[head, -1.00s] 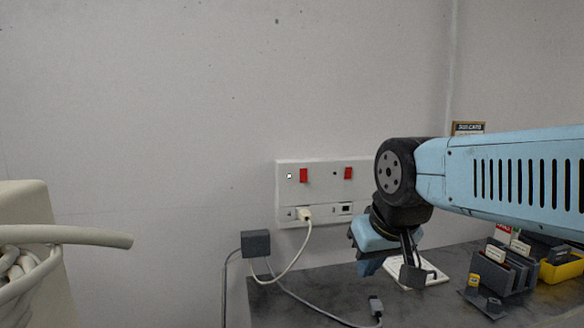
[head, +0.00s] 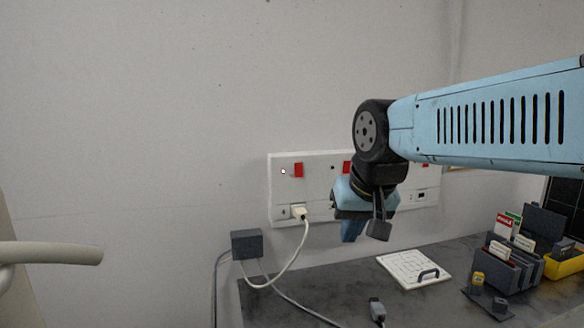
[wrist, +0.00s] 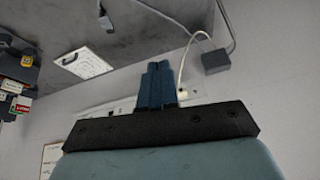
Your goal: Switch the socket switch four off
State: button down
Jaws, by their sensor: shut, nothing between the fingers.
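A white socket panel (head: 318,205) is on the wall above the grey counter. It has a red switch (head: 298,170) at the left beside a lit lamp, a second red switch (head: 347,168), and a sliver of red (head: 425,165) under my arm at the right. My arm hides part of the panel, and I cannot tell which switch is number four. My gripper (head: 352,232) is in front of the panel's lower middle, pointing down, its blue fingers shut and empty. In the wrist view the shut fingers (wrist: 157,82) overlap the panel (wrist: 112,104); contact cannot be told.
A white plug (head: 299,212) sits in the left socket, its cable hanging near a grey adapter box (head: 246,243). A white tray with a handle (head: 408,267), a loose connector (head: 377,310) and a card holder (head: 510,262) are on the counter. A beige hose (head: 55,253) is at left.

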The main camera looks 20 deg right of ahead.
jog(key=w+r+m, duration=0.8)
jog(key=w+r, duration=0.1)
jog(key=w, duration=0.2)
jog(key=m+g, duration=0.2)
jog(key=m, duration=0.6)
send_near(299, 170)
jog(key=s+r, duration=0.2)
jog(key=s, duration=0.4)
jog(key=w+f, duration=0.6)
jog(key=f, duration=0.4)
jog(key=shift+w, duration=0.35)
jog(key=shift+a, duration=0.1)
